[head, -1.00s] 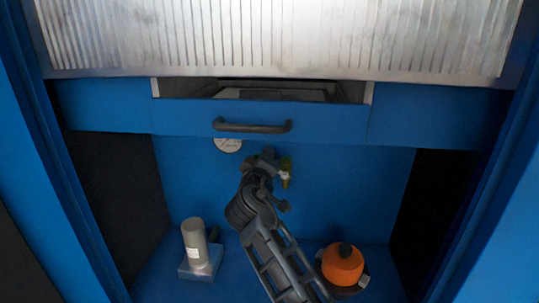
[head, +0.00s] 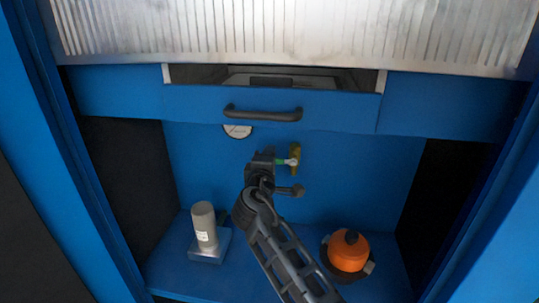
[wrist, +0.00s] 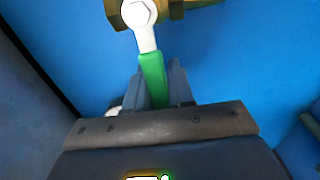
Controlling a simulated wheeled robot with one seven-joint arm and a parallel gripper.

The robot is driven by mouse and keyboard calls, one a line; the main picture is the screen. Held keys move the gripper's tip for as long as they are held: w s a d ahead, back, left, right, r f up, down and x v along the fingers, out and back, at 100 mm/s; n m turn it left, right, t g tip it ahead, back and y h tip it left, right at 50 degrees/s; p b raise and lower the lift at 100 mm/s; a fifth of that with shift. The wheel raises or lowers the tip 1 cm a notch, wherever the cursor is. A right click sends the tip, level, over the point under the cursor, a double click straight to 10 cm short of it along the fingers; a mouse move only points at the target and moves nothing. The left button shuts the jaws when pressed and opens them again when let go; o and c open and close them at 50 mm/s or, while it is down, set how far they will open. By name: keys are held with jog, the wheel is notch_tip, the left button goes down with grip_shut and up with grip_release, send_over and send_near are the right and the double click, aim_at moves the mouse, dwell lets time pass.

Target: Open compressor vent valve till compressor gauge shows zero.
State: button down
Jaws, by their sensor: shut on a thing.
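The vent valve is a brass fitting (head: 295,151) on the blue back wall, below the drawer. In the wrist view its brass body (wrist: 178,8) is at the top, with a white lever (wrist: 143,28) bolted on and a green handle sleeve (wrist: 153,78). My gripper (head: 270,160) is just left of the valve. In the wrist view my gripper's fingers (wrist: 156,88) are shut on the green sleeve from both sides. The compressor gauge (head: 238,131) is a white dial, partly hidden by the drawer's lower edge. Its reading is too small to tell.
A blue drawer (head: 190,100) with a dark handle (head: 262,114) juts out, partly open, above the valve. A grey cylinder (head: 204,225) on a pale block stands at lower left. An orange pot-like vessel (head: 348,252) stands at lower right. Dark side panels flank the recess.

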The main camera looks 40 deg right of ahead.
jog(key=shift+f, duration=0.2)
jog(key=c, duration=1.1)
grip_release()
jog(key=shift+r, duration=0.1)
jog(key=shift+o, duration=0.2)
jog(key=shift+a, duration=0.1)
jog(key=v, duration=0.7)
jog(key=shift+s+a, duration=0.25)
jog(key=shift+s, duration=0.05)
